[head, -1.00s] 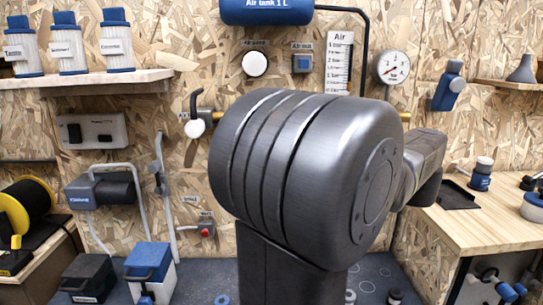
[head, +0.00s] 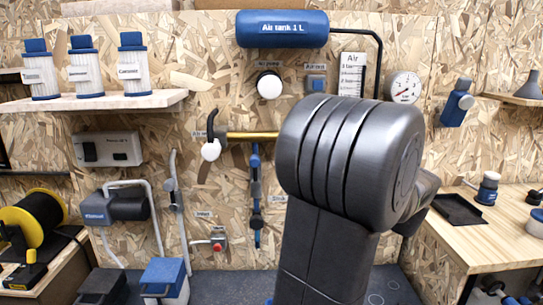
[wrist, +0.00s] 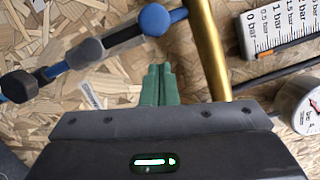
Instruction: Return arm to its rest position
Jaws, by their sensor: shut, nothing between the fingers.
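My arm fills the middle and right of the head view, with a large dark grey rounded joint on an upright link. My gripper is hidden behind it there. In the wrist view, my gripper (wrist: 159,72) points at the wall board with its two green fingers together and nothing between them. A brass pipe (wrist: 208,55) runs close to the right of the fingers, and a blue handle with grey knobs (wrist: 120,38) is at upper left. I cannot tell how far the fingertips are from the wall.
The brass pipe (head: 250,135) and a hanging blue lever (head: 256,190) are left of my arm. The blue air tank (head: 282,29) is above. A gauge (head: 404,87) and wooden bench (head: 495,235) are at right. A shelf (head: 110,101) holds white canisters at left.

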